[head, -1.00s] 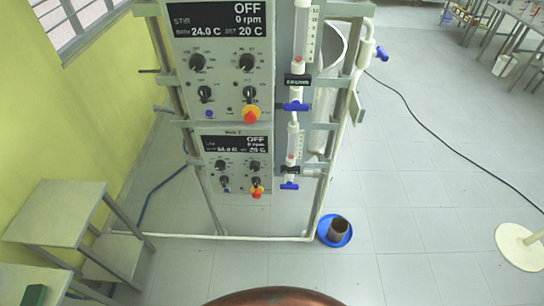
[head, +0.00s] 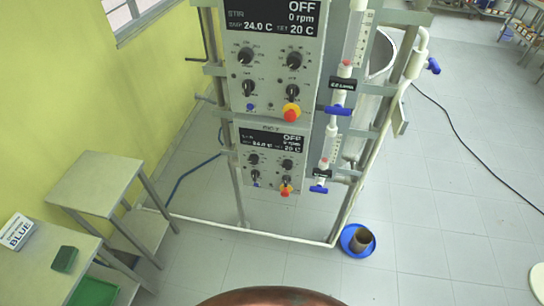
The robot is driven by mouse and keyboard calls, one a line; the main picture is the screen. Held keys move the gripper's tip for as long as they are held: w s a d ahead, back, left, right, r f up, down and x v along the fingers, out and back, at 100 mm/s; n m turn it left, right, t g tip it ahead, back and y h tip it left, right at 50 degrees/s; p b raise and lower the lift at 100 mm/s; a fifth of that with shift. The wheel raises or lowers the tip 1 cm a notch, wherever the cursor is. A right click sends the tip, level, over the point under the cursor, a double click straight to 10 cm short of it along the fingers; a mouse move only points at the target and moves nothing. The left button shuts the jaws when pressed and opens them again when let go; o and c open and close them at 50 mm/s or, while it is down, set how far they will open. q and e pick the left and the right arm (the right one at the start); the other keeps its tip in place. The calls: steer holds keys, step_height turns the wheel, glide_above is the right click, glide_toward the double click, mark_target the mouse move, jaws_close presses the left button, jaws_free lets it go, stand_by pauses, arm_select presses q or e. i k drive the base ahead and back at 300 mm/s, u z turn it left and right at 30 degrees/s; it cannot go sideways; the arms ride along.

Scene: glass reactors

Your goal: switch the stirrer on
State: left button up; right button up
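The upper control panel (head: 272,65) is on a metal frame ahead of me. Its dark display (head: 272,20) reads STIR, OFF and 0 rpm, with 24.0 C and 20 C below. Several black knobs, among them one at the upper left (head: 246,56), and a red-and-yellow button (head: 291,112) are on its face. A second, similar panel (head: 268,173) hangs below; its display (head: 272,141) also reads OFF. Neither of my grippers is in view.
Blue-handled valves (head: 338,110) sit right of the panels. A blue dish (head: 357,241) with a brown pot (head: 362,240) is on the floor at the frame's foot. A dark cable crosses open floor at right.

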mark_target(255, 175)
steer(key=k, duration=0.5)
steer(key=z, duration=1.55)
steer(key=i, duration=1)
steer(key=u, duration=1.8)
